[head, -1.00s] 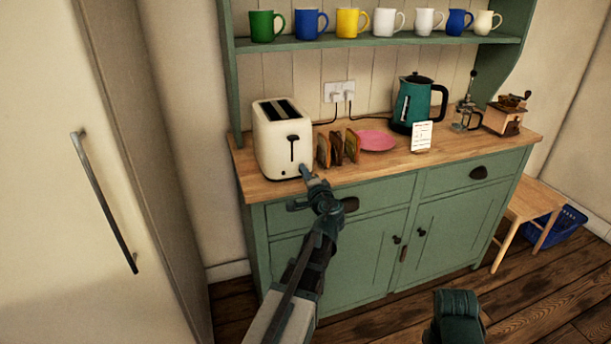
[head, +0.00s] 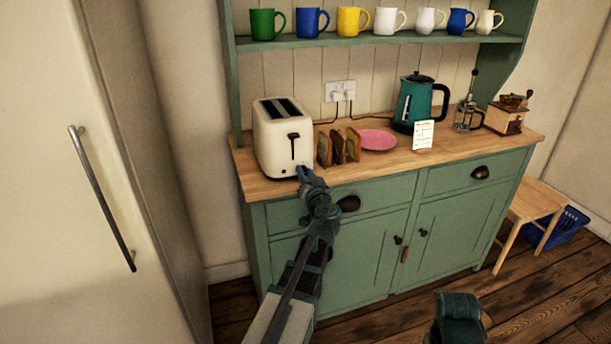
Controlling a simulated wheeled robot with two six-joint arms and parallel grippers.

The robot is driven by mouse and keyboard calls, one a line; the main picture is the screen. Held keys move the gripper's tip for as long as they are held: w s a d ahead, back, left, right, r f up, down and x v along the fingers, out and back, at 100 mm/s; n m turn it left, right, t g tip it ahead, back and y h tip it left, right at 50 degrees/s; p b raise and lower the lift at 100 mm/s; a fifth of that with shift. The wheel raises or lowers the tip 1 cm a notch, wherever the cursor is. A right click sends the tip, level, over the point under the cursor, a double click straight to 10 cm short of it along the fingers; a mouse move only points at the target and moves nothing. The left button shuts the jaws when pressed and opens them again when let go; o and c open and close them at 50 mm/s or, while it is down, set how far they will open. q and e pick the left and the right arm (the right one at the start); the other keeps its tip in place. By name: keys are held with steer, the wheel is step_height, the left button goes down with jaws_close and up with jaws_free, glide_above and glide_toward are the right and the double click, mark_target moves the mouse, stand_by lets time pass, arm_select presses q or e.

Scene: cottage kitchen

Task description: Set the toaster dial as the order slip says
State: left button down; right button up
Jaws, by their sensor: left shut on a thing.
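The cream toaster (head: 277,138) stands at the left end of the wooden worktop, with two slots on top and a dark lever on its front. My left gripper (head: 302,172) is at the lower right of the toaster's front, shut on the toaster dial. The jaws hide the dial, so its setting and marks cannot be read. The order slip (head: 423,135) stands upright on the worktop to the right, in front of the kettle. Its writing is too small to read. Part of my right arm shows at the bottom edge, its fingertips out of sight.
A toast rack (head: 338,147) with slices stands close to the toaster's right. Beyond it are a pink plate (head: 377,140), a teal kettle (head: 414,103), a glass press (head: 467,117) and a coffee grinder (head: 503,119). Several mugs line the shelf (head: 380,41) above.

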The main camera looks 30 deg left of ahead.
arm_select(q)
steer(key=n+b, duration=0.1)
steer(key=n, duration=0.4)
steer(key=shift+f, duration=0.1)
arm_select(e)
steer(key=shift+f, duration=0.5)
arm_select(q)
steer(key=shift+n, duration=0.4)
steer(key=c, duration=0.7)
jaws_free()
steer(key=shift+o, duration=0.2)
steer(key=shift+s, duration=0.1)
